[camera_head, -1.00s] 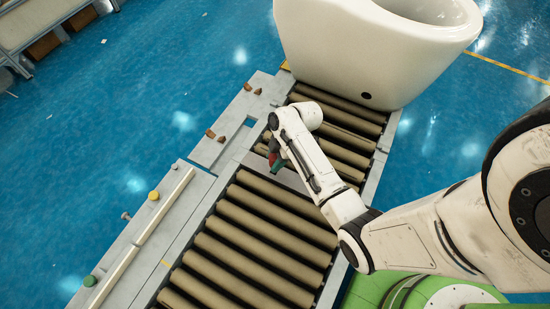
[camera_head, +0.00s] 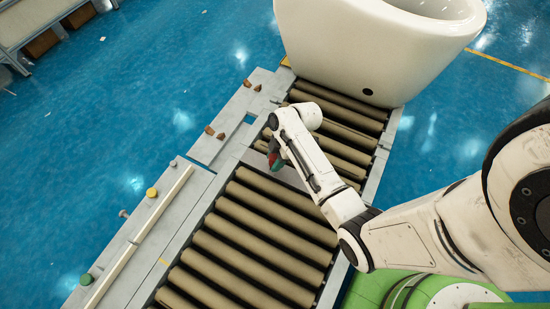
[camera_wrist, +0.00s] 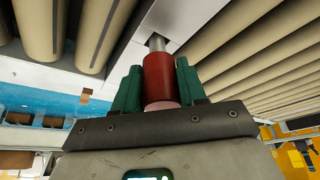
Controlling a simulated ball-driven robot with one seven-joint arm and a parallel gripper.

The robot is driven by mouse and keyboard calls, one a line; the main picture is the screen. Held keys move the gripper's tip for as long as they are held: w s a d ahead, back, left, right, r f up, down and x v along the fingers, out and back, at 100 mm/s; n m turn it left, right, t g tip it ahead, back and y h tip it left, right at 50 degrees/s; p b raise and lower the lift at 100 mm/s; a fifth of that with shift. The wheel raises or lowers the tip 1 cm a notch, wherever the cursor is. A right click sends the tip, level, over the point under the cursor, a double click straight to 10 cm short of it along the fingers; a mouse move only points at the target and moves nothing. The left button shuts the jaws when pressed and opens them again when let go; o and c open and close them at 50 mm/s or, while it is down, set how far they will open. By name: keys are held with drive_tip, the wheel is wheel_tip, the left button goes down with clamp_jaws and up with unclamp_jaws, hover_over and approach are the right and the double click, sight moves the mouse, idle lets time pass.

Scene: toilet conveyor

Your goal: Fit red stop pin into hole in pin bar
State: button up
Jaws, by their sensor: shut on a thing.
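My gripper (camera_wrist: 159,92) is shut on the red stop pin (camera_wrist: 159,78), a red cylinder with a bare metal tip, held between green fingers. In the head view my gripper (camera_head: 274,160) is low over the pale cross plate between two roller sections, partly hidden by my arm. In the wrist view the metal tip points up at the pale pin bar (camera_wrist: 185,18), where a dark opening (camera_wrist: 166,46) shows around it. I cannot tell how deep the tip sits. The red body stands outside the bar. The same plate shows in the head view (camera_head: 256,159).
Conveyor rollers (camera_head: 265,215) lie on both sides of the plate. A white toilet (camera_head: 370,50) stands on the far rollers. Blue floor surrounds the conveyor.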

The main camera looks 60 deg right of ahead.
drive_tip(key=shift+f+b, duration=0.95)
drive_tip(key=shift+f, duration=0.4)
drive_tip(key=o, duration=1.2)
drive_tip(key=p+v, duration=0.2)
drive_tip(key=v, duration=0.8)
drive_tip(key=shift+s+r, duration=0.1)
drive_tip(key=shift+r, duration=0.3)
drive_tip(key=s+a+r+m+h+p, duration=0.1)
drive_tip(key=s+a+r+m+p, duration=0.1)
drive_tip(key=s+a+r+m, duration=0.1)
drive_tip(key=s+a+r+m+g+h+p, duration=0.1)
drive_tip(key=s+a+r+m+p, duration=0.1)
drive_tip(key=s+a+r+m, duration=0.1)
drive_tip(key=s+a+r+m+g+h+p, duration=0.1)
drive_tip(key=s+a+r+m+p, duration=0.2)
drive_tip(key=a+r, duration=0.3)
drive_tip(key=shift+s+a+m+h, duration=0.2)
drive_tip(key=shift+s+a, duration=0.2)
drive_tip(key=shift+a, duration=0.2)
drive_tip(key=shift+s+a+m+h, duration=0.1)
drive_tip(key=shift+s+a+m, duration=0.1)
drive_tip(key=shift+s+a, duration=0.35)
drive_tip(key=shift+w+a, duration=0.1)
